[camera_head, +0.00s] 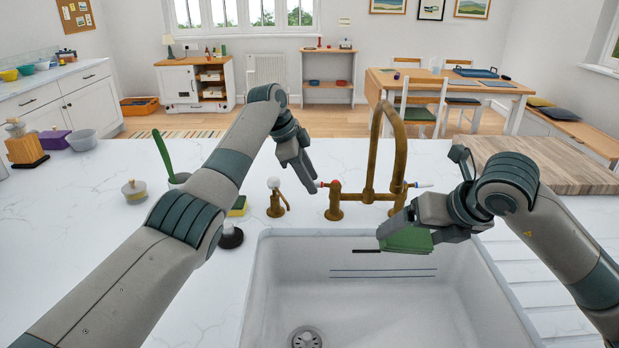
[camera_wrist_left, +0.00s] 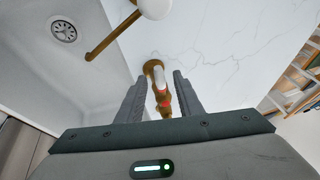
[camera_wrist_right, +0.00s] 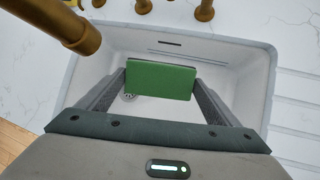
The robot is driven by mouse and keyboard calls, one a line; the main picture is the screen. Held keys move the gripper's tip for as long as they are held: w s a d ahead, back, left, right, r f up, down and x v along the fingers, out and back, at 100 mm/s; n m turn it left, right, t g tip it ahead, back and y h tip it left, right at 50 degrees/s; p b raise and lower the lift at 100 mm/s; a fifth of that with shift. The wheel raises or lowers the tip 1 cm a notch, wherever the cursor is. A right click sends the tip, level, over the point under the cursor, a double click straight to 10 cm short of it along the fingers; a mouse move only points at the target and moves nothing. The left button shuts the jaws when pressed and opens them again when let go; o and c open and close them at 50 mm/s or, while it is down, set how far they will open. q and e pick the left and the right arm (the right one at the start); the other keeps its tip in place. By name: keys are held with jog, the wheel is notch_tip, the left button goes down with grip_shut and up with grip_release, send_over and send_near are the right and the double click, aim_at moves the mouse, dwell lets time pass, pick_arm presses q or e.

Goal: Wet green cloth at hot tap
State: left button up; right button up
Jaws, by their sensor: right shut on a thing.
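The brass tap stands behind the white sink (camera_head: 265,290), with its arched spout (camera_head: 400,150) over the basin. Its hot handle (camera_head: 335,187) has red marks; the cold handle (camera_head: 418,185) has a blue one. My left gripper (camera_head: 310,190) is at the hot handle. In the left wrist view its fingers (camera_wrist_left: 160,95) are apart, one on each side of the red-marked handle (camera_wrist_left: 165,102). My right gripper (camera_head: 395,228) is shut on the green cloth (camera_head: 405,241), holding it over the sink below the spout. The cloth shows between the fingers (camera_wrist_right: 160,82). No water stream is visible.
A brass soap dispenser (camera_head: 276,204) with a white knob stands left of the tap. A yellow-green sponge (camera_head: 238,206) and a dark-based plug-like item (camera_head: 230,237) are beside my left arm. A wooden board (camera_head: 560,165) lies at the right. The basin is otherwise clear.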

pick_arm(q)
grip_shut()
dwell(0.3)
jog(key=shift+s+d+n+t+y, duration=0.15)
jog(key=shift+s+n+t, duration=0.25)
jog(key=shift+n, duration=0.35)
jog(key=shift+s+d+n+t+y, duration=0.1)
jog(key=shift+s+n+t+y, duration=0.1)
jog(key=shift+s+n, duration=0.4)
jog(key=shift+w, duration=0.15)
grip_release()
jog(key=shift+a, duration=0.1)
